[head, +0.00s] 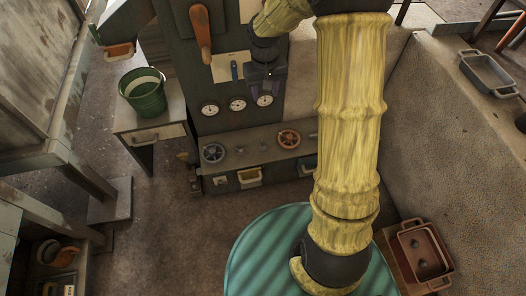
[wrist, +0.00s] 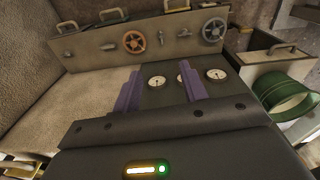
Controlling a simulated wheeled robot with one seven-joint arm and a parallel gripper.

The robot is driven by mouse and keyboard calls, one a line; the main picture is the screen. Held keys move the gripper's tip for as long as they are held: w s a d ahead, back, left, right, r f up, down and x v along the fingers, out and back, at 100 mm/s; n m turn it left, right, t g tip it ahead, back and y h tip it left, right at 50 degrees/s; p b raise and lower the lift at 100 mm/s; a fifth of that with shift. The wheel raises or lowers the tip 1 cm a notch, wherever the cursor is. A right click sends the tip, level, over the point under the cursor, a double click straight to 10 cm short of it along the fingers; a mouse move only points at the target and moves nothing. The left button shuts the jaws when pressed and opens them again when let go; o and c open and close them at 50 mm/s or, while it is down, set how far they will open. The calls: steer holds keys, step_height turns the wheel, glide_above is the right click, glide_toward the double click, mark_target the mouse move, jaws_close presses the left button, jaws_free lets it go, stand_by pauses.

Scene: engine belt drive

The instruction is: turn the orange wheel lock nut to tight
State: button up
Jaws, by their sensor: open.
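The orange wheel (head: 289,138) sits on the sloped console panel, right of the grey wheel (head: 213,153). In the wrist view the orange wheel (wrist: 134,41) shows at upper left and the grey wheel (wrist: 213,29) at upper right. Small fittings (wrist: 161,34) sit between the wheels; which is the lock nut, and how it is turned, I cannot tell. My gripper (wrist: 160,88) is open, its two purple fingers apart with nothing between them. It is apart from the wheels. In the head view my gripper (head: 263,82) hangs in front of the upright panel, above the gauges.
Round gauges (head: 237,104) line the upright panel above the console. A red-orange lever (head: 201,34) stands higher up. A green bucket (head: 143,92) sits on a side cabinet at left. A teal round surface (head: 262,262) fills the lower middle. A rusty tray (head: 423,256) lies at lower right.

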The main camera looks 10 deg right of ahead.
steer(key=b, duration=1.8)
glide_above(263, 145)
step_height(263, 145, down, 24)
steer(key=shift+s+a+f+m+g, duration=0.1)
steer(key=shift+s+m+g, duration=0.05)
steer(key=shift+m+g, duration=0.25)
steer(key=shift+f, duration=0.1)
step_height(263, 145, down, 16)
steer(key=b, duration=1)
steer(key=shift+f, duration=0.15)
steer(key=shift+a+f, duration=0.15)
steer(key=shift+f, duration=0.35)
steer(key=shift+d, duration=0.2)
jaws_close()
